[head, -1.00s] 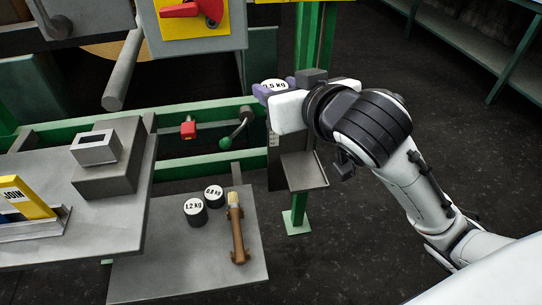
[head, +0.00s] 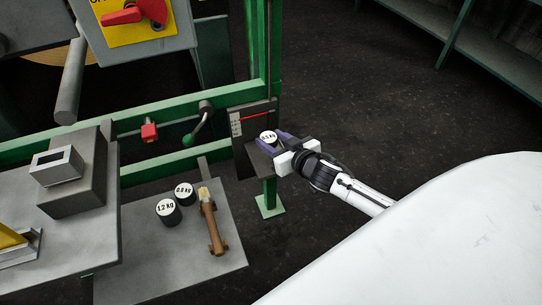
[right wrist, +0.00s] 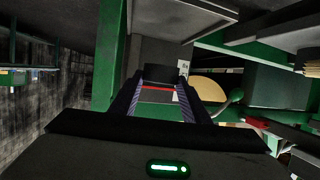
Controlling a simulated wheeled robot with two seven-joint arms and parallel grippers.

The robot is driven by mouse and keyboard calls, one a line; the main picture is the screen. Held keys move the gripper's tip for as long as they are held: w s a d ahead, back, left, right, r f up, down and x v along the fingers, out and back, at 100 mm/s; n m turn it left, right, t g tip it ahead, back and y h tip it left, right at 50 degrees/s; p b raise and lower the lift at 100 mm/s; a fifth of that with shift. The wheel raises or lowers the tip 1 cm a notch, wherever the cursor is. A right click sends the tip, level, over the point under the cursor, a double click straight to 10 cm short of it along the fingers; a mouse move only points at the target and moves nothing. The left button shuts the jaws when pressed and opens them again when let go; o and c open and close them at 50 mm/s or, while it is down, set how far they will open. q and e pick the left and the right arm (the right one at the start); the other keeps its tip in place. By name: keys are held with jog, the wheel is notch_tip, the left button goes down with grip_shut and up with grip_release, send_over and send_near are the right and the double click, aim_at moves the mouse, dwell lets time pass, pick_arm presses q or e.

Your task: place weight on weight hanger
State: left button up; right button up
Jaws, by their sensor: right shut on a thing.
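My right gripper (head: 271,141) is shut on a dark round weight with a white top (head: 268,135); its label seems to end in .5 kg. The weight sits between the purple fingertips and shows as a dark block in the right wrist view (right wrist: 160,75). The weight hanger, a grey plate (head: 256,163) on the green post, lies below the weight in the head view and is partly covered by the gripper. I cannot tell whether the weight touches it. My left gripper is not in view.
Weights marked 1.2 kg (head: 168,212) and 0.8 kg (head: 185,194) stand on a low grey shelf (head: 130,280) beside a wooden-handled brush (head: 213,228). A green frame post (head: 270,60) and a scale with a red line (head: 252,118) stand close to the held weight.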

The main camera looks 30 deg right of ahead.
notch_tip(320, 180, down, 2)
jog(key=shift+w+f+b, duration=0.1)
jog(key=shift+f+b, duration=0.15)
jog(key=shift+b, duration=0.1)
jog(key=shift+f+b, duration=0.7)
jog(key=shift+f, duration=0.9)
jog(key=shift+f, duration=0.1)
jog(key=shift+f, duration=0.15)
jog(key=o, duration=1.5)
jog(key=shift+c, duration=0.2)
